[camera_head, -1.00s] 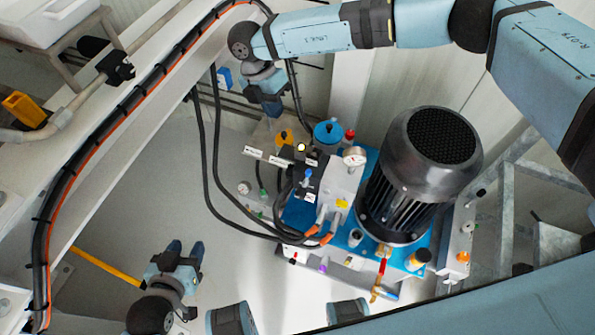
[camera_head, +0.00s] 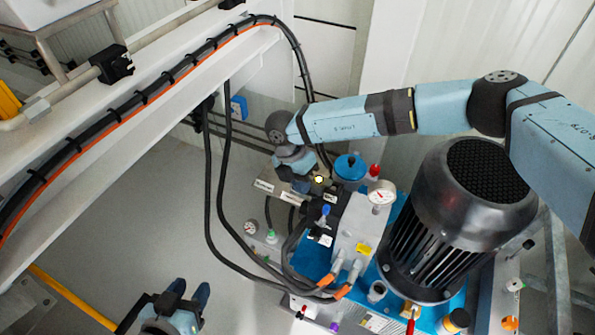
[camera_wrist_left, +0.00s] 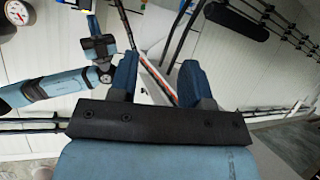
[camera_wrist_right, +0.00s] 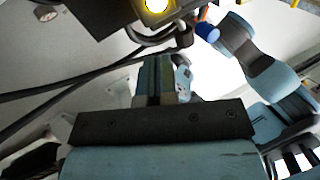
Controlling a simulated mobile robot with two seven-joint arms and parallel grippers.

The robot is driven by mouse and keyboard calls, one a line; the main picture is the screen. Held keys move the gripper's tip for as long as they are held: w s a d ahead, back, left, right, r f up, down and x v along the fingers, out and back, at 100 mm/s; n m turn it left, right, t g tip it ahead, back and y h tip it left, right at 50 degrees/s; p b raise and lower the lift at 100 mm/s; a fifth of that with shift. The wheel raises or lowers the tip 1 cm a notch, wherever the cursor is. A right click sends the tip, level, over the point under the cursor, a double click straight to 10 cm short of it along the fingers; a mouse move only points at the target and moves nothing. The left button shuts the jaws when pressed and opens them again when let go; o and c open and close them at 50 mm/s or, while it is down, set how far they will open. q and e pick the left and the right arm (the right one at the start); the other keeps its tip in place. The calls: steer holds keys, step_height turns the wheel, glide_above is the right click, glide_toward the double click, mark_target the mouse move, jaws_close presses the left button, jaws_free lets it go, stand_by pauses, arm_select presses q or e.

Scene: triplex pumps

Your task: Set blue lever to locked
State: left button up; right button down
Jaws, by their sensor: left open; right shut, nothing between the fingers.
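A small blue handle (camera_head: 325,212), which looks like the blue lever, stands up on the valve block of the pump unit. A blue-capped part (camera_wrist_right: 207,32) at the top of the right wrist view may be the same handle. Its exact setting cannot be told. My right gripper (camera_head: 303,184) is over the dark valve parts, just up and left of the handle in the head view. In its wrist view it is shut and empty (camera_wrist_right: 160,75). My left gripper (camera_head: 188,293) is low at the left, open and empty, away from the pump; it also shows in the left wrist view (camera_wrist_left: 158,78).
A large black motor (camera_head: 462,215) stands right of the valve block. A pressure gauge (camera_head: 381,194) and a blue cap (camera_head: 350,166) are close to the handle. Black hoses (camera_head: 213,190) loop left of the pump. The grey floor (camera_head: 130,215) at left is clear.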

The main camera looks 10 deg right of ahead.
mark_target(324, 214)
arm_select(q)
steer(key=shift+w+d+r+t, duration=0.3)
steer(key=shift+r, duration=0.25)
arm_select(e)
steer(key=s+d+f, duration=0.2)
steer(key=s+d, duration=0.1)
steer(key=shift+s+d+f, duration=0.1)
steer(key=shift+s+f, duration=0.05)
arm_select(q)
steer(key=shift+w+r, duration=0.1)
steer(key=shift+r, duration=0.1)
